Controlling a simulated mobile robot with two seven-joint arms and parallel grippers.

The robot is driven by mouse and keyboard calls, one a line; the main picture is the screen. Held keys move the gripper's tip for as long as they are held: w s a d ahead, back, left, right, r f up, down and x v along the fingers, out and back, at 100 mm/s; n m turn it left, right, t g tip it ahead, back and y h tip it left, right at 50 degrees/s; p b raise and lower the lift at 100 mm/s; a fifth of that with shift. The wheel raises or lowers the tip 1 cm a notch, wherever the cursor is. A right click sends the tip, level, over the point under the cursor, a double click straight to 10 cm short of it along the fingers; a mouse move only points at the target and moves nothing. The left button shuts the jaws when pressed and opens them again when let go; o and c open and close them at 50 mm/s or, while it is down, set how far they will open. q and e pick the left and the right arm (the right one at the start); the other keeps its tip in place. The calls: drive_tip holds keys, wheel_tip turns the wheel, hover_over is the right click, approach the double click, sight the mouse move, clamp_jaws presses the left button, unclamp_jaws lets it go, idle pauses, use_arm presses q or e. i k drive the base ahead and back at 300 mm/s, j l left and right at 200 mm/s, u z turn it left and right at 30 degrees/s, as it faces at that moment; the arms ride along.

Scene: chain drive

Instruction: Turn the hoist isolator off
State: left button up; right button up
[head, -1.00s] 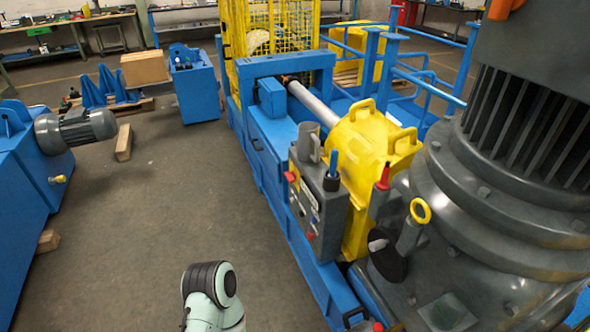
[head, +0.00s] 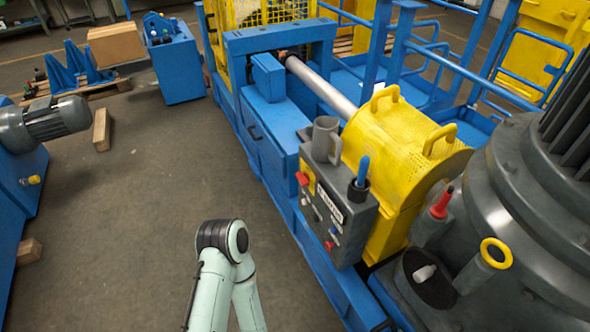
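A grey control box (head: 345,225) is fixed to the side of the blue machine frame, near the picture's middle. A red switch (head: 302,179) on a yellow patch sits at its upper left edge; it may be the hoist isolator, but I cannot read its label or position. A white label plate (head: 329,203), small knobs and a red button (head: 329,245) also show on its face. A bent pale-green link of one of my arms rises from the bottom edge, left of the box and apart from it. Neither gripper is in view.
A grey mug (head: 325,139) and a blue-handled tool (head: 362,172) in a dark holder stand at the box's top. A yellow guard (head: 400,140) and a large grey motor housing (head: 535,225) stand to the right. Open floor (head: 165,200) lies left of the box.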

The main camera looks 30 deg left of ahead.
sight(304, 178)
drive_tip(key=i+j, duration=0.15)
drive_tip(key=j, duration=0.2)
drive_tip(key=i+j, duration=0.15)
drive_tip(key=j, duration=0.2)
drive_tip(key=i+j, duration=0.15)
drive_tip(key=j, duration=0.2)
drive_tip(key=i+z, duration=0.05)
